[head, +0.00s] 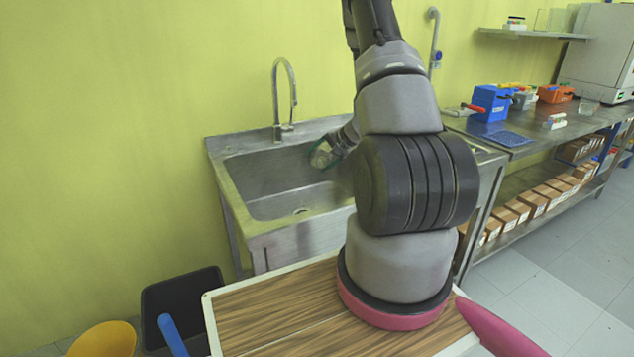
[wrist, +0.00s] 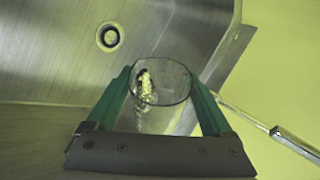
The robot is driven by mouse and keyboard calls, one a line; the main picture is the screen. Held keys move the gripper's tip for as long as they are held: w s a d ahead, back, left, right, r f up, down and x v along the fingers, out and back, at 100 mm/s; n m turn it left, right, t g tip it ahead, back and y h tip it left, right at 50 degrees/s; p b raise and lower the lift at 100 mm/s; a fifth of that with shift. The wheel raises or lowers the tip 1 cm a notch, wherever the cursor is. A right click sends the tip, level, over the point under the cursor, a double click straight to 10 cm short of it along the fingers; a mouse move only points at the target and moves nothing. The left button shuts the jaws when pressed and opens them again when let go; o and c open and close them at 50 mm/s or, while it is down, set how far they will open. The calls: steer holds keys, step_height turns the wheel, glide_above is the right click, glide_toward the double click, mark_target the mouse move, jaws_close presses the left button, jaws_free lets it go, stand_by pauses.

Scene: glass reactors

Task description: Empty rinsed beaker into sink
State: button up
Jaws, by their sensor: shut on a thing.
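My gripper (wrist: 160,95) is shut on a clear glass beaker (wrist: 165,82), with one green finger on each side of it in the wrist view. In the head view my gripper (head: 322,154) is over the right part of the steel sink (head: 240,190), partly hidden by my arm. The beaker looks tilted, its round rim facing away from the wrist camera. A bright, clear patch shows in or below the beaker, perhaps water. The sink also shows in the wrist view (wrist: 60,60), with its round drain (wrist: 109,37) at upper left.
A curved tap (head: 284,95) stands at the sink's back edge. A steel bench to the right carries a blue box (head: 491,103), an orange box (head: 556,93) and a glass beaker (head: 588,107). A black bin (head: 180,300) and a yellow bucket (head: 103,340) stand at front left.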

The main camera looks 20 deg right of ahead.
steer(key=shift+s+a+n+t+h, duration=0.2)
steer(key=shift+n+t+h, duration=0.1)
steer(key=shift+t, duration=0.1)
steer(key=shift+r+t, duration=0.1)
steer(key=shift+t, duration=0.2)
steer(key=shift+s+a+n+t+h, duration=0.25)
steer(key=shift+n+t+h, duration=0.15)
steer(key=shift+h, duration=0.1)
